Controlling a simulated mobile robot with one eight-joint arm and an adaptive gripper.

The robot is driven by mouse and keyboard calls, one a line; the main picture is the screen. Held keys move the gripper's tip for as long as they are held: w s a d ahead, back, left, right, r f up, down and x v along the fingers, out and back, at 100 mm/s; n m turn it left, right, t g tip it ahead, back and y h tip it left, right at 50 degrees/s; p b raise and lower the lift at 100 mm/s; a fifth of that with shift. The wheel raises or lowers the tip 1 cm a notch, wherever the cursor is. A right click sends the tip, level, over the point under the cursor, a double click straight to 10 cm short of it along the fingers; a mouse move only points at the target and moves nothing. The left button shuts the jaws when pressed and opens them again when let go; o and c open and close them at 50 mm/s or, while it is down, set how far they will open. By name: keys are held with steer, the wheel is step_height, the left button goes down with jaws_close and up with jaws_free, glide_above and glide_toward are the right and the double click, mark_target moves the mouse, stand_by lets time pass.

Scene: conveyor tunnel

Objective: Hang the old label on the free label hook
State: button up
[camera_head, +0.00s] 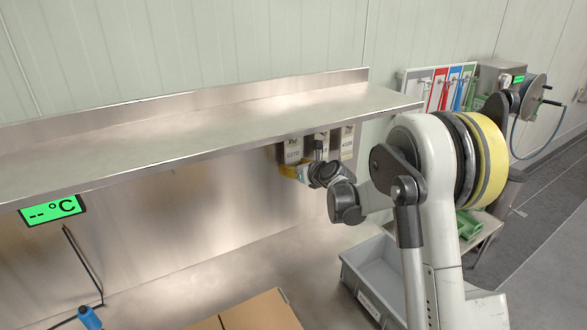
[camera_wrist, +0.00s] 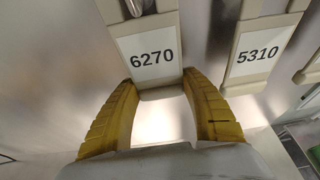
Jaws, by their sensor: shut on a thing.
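A beige label holder with a white face reading 6270 (camera_wrist: 152,55) is between the yellow fingertips of my gripper (camera_wrist: 162,80) in the wrist view. The fingers grip its lower end. A metal hook (camera_wrist: 139,6) shows at its top; I cannot tell whether the label hangs on it. A 5310 label (camera_wrist: 257,56) hangs to its right, apart from it. In the head view my gripper (camera_head: 289,170) is under the shelf front, at the leftmost label (camera_head: 293,151). The middle label (camera_head: 322,143) is partly hidden by my wrist; the rightmost label (camera_head: 347,142) hangs beside it.
The steel shelf (camera_head: 190,123) is close above my gripper. A green temperature display (camera_head: 52,209) is on the wall at left. A grey crate (camera_head: 372,278), a cardboard box (camera_head: 258,312) and a blue-handled tool (camera_head: 90,318) are below. A board with coloured panels (camera_head: 440,86) stands behind my arm.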

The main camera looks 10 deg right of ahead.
steer(key=shift+f+b, duration=0.75)
steer(key=shift+f, duration=0.15)
stand_by(0.4)
steer(key=o, duration=1.5)
steer(key=shift+c, duration=0.2)
steer(key=v, duration=1.2)
